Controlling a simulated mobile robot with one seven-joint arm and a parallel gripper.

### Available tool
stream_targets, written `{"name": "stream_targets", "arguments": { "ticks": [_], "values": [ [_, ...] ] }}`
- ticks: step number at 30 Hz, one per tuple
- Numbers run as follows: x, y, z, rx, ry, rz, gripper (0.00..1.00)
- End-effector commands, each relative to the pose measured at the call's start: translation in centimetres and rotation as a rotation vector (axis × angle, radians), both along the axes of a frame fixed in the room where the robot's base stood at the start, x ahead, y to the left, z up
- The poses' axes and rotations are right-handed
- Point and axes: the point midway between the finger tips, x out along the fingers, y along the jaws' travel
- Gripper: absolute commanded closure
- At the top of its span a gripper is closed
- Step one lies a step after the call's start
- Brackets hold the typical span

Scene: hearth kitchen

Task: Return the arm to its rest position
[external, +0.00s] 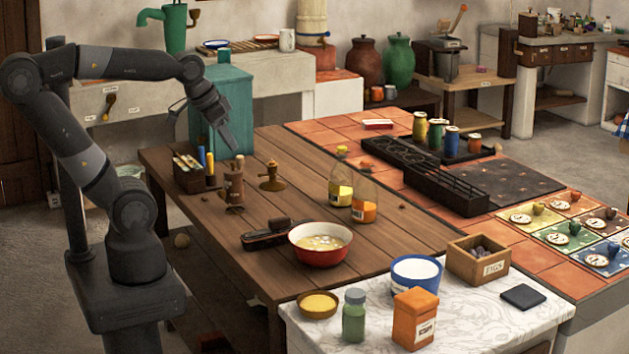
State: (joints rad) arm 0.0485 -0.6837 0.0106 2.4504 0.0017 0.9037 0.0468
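My arm (135,63) rises from its base at the left. Its forearm reaches right, over the left end of the wooden table. My gripper (203,129) points down in front of the teal box (222,105). Its fingers look spread apart, with nothing seen between them. It is above the wooden holder (190,178) and the brown cylinder (233,184), and it appears clear of both.
A brass piece (272,178), two bottles (340,188) and a red bowl (320,255) stand on the wooden table (290,150). A green pump (176,28) stands behind my arm. A marble counter (470,325) with jars and boxes is in front.

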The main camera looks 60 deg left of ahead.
Motion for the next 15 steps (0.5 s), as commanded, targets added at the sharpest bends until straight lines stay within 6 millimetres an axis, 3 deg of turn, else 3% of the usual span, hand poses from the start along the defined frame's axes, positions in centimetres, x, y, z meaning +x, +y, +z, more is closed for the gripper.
{"name": "stream_targets", "arguments": {
  "ticks": [5,15],
  "values": [
    [-1.7,0.9,-0.7,-0.016,-0.019,0.076,0.73],
    [-1.9,0.9,-0.8,-0.018,-0.020,0.084,0.73]
  ]
}}
